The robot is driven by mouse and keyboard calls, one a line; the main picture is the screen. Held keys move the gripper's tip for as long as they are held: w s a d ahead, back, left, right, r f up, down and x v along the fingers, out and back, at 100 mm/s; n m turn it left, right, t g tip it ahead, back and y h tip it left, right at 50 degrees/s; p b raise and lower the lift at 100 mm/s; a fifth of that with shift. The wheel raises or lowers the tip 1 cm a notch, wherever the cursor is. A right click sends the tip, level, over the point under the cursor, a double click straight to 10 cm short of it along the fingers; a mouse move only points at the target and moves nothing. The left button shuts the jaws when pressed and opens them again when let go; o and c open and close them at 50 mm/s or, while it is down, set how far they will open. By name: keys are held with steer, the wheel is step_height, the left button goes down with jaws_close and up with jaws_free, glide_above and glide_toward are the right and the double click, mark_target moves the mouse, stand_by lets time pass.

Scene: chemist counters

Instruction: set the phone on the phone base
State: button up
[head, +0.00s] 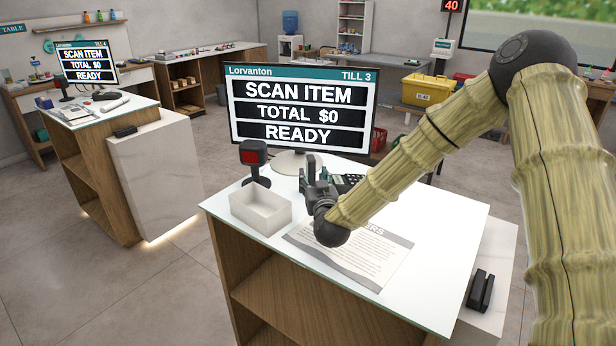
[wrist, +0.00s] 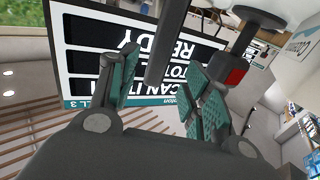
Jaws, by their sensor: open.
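My gripper (head: 316,180) is above the near counter, in front of the till monitor, with its fingers pointing up and away. In the wrist view its teal-padded fingers (wrist: 162,92) are open, with a gap between them. A dark grey upright bar (wrist: 165,45) shows between the fingers, perhaps the phone's handset; I cannot tell whether they touch it. A dark keypad unit (head: 349,182) sits on the counter just right of my gripper and is partly hidden by it. It may be the phone base, but its cradle is not clear.
The till monitor (head: 303,108) stands close behind my gripper. A red-faced scanner (head: 254,160) and an open white box (head: 261,208) are to its left. A printed sheet (head: 350,262) lies under my arm. The counter's front right is clear. A black holder (head: 481,290) sits on the lower ledge.

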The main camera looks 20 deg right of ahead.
mark_target(312, 172)
steer(key=shift+r, duration=0.35)
steer(key=w, duration=0.1)
steer(key=w+p, duration=0.1)
steer(key=w, duration=0.1)
steer(key=w+f+p, duration=0.1)
steer(key=w, duration=0.1)
steer(key=shift+w+d, duration=0.2)
steer(key=shift+d, duration=0.2)
steer(key=shift+w+d+r+p, duration=0.2)
steer(key=shift+w+r+p, duration=0.15)
steer(key=shift+w+f, duration=0.4)
steer(key=shift+w, duration=0.05)
steer(key=shift+s+r, duration=0.2)
steer(key=shift+s, duration=0.05)
steer(key=c, duration=0.7)
jaws_close()
